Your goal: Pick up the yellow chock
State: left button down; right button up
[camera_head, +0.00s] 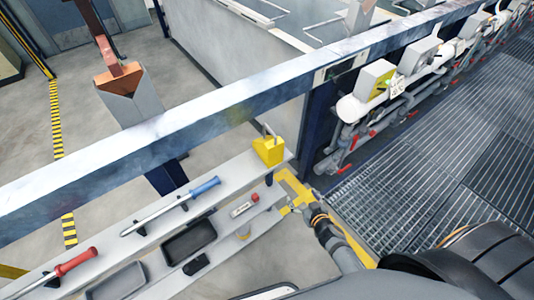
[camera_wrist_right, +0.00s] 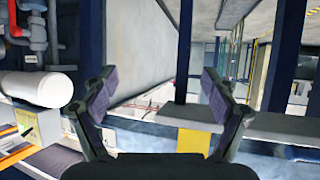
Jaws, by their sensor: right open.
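The yellow chock (camera_head: 269,150) sits on the right end of the upper grey shelf (camera_head: 152,217), just below the long pale rail. A thin metal handle stands up from it. My right gripper (camera_head: 315,210) is lower and to the right of the chock, apart from it, near the yellow framework. In the right wrist view the two fingers (camera_wrist_right: 160,88) are spread wide with nothing between them. A yellow patch (camera_wrist_right: 193,141) shows low between them; I cannot tell whether it is the chock or painted frame. My left gripper is not in view.
A blue-handled tool (camera_head: 205,187) and a red-handled tool (camera_head: 75,262) lie on the upper shelf. The lower shelf holds black trays (camera_head: 188,240) and small items. The pale rail (camera_head: 235,105) runs behind. Pipes with red valves (camera_head: 345,170) and metal grating (camera_head: 410,195) are at right.

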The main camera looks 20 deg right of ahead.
jog(key=w+a+r+t+y+b, duration=0.1)
jog(key=w+a+r+t, duration=0.2)
jog(key=r, duration=0.5)
jog(key=n+t+y+b, duration=0.2)
jog(key=y, duration=0.1)
send_near(268, 139)
jog(key=shift+s+d+f, duration=0.2)
jog(key=shift+s, duration=0.4)
jog(key=shift+r, duration=0.25)
jog(key=shift+w+a+r+p, duration=0.1)
jog(key=shift+w+r+p, duration=0.05)
jog(key=shift+w+p, duration=0.2)
jog(key=p+x, duration=0.1)
jog(key=x, duration=0.3)
jog(key=shift+a, duration=0.1)
jog(key=shift+w, duration=0.4)
jog(key=x, duration=0.5)
jog(key=shift+w+a, duration=0.1)
jog(key=shift+c, duration=0.6)
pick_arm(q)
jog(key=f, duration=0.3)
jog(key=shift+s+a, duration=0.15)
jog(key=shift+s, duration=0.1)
pick_arm(e)
jog(key=c, duration=1.7)
